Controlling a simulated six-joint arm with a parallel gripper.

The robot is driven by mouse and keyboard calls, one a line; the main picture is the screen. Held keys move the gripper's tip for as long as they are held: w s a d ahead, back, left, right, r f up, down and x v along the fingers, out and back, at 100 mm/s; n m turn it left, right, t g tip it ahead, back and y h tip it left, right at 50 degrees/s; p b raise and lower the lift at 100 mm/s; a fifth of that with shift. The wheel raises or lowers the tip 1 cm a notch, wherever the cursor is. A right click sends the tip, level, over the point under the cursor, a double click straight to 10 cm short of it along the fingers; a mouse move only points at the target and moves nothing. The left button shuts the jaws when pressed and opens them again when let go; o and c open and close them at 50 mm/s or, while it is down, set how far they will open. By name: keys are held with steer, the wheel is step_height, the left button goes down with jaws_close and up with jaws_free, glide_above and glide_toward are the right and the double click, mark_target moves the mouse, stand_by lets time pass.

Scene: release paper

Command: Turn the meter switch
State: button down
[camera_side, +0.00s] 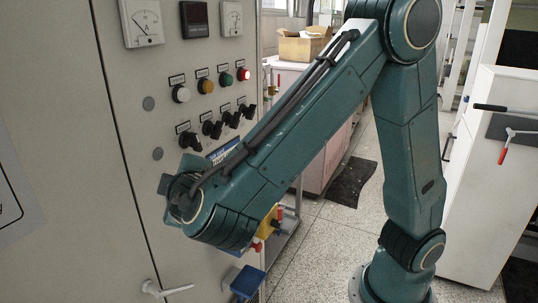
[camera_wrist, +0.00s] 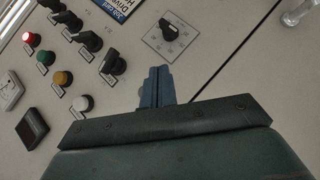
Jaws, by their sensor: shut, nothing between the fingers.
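A black rotary knob on a square, pale scale plate, likely the meter switch (camera_wrist: 172,32), is on the grey cabinet panel at the top middle of the wrist view. My gripper (camera_wrist: 159,72) is shut and empty, its bluish fingers together just below the plate in that picture. The tips look apart from the knob, but their distance from the panel is hard to judge. In the side view my wrist blocks both the fingers and this knob.
Smaller black rotary switches (camera_side: 212,128) and a row of coloured buttons (camera_side: 206,85) sit on the panel, below two meters (camera_side: 145,22). In the wrist view these switches (camera_wrist: 112,63) lie left of my fingers. A white door handle (camera_side: 166,289) sticks out low on the cabinet.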

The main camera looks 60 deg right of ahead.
steer(key=shift+s+a+f, duration=0.25)
steer(key=shift+s+a, duration=0.35)
steer(key=shift+s, duration=0.05)
steer(key=shift+s+a+f, duration=0.2)
steer(key=shift+s+a, duration=0.35)
steer(key=shift+s, duration=0.1)
steer(key=c, duration=1.7)
jaws_free()
steer(key=shift+o, duration=1.1)
steer(key=shift+d+r, duration=0.15)
steer(key=shift+d, duration=0.05)
steer(key=m+y, duration=0.4)
steer(key=y, duration=0.2)
glide_toward(198, 140)
step_height(198, 140, up, 3)
steer(key=s+a, duration=0.1)
steer(key=s, duration=0.1)
steer(key=shift+s+r+g, duration=0.2)
steer(key=shift+s+g, duration=0.05)
steer(key=shift+g, duration=0.15)
steer(key=shift+d+x, duration=0.2)
steer(key=shift+x, duration=6.7)
